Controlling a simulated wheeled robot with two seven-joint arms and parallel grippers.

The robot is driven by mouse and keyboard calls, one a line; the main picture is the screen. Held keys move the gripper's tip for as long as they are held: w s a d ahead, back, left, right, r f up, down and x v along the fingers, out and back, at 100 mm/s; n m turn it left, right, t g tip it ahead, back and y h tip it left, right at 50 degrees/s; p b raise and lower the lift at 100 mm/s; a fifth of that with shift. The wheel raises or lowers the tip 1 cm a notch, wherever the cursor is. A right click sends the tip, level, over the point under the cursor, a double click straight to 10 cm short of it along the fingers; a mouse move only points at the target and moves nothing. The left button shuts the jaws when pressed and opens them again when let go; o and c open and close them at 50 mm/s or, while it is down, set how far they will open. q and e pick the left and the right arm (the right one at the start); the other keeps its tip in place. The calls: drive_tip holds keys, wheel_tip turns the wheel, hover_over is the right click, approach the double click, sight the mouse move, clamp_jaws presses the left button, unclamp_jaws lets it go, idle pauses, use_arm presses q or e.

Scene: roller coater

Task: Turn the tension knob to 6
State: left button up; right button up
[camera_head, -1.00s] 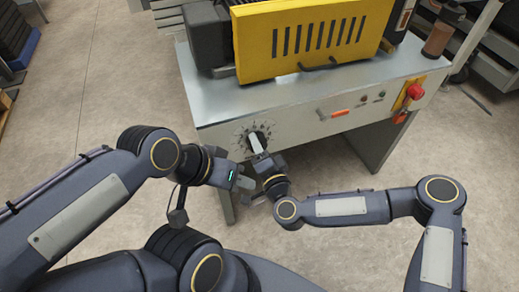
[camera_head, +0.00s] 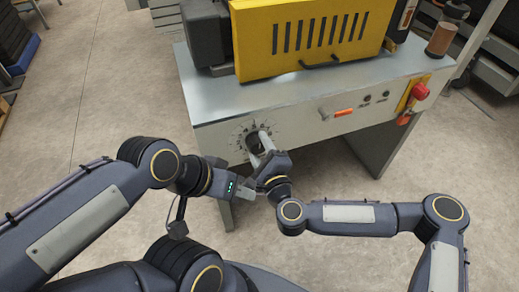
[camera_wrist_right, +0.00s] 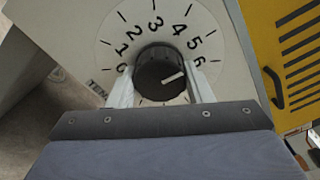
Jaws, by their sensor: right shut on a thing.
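The black tension knob (camera_wrist_right: 156,68) sits on a white dial (camera_wrist_right: 112,28) marked 0 to 6 in the right wrist view. Its white pointer line is at the knob's lower right and points right, roughly towards or slightly below the 6. My right gripper (camera_wrist_right: 162,90) is shut on the knob, one pale finger on each side. In the head view, my right gripper (camera_head: 262,145) is at the dial (camera_head: 239,133) on the machine's front panel and partly hides the knob. My left gripper (camera_head: 249,193) is just below and left of it; its jaw opening is unclear.
The grey machine table (camera_head: 215,100) carries a yellow housing (camera_head: 300,45). An orange-handled lever (camera_head: 342,113) and a red button (camera_head: 420,91) are to the dial's right.

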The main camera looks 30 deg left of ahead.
drive_tip(key=m+b, duration=0.1)
drive_tip(key=m, duration=0.4)
drive_tip(key=shift+f, duration=0.1)
idle(0.4)
drive_tip(key=o, duration=1)
drive_tip(key=p+v, duration=0.1)
drive_tip(key=v, duration=0.7)
drive_tip(key=shift+p, duration=0.35)
drive_tip(key=shift+a, duration=0.1)
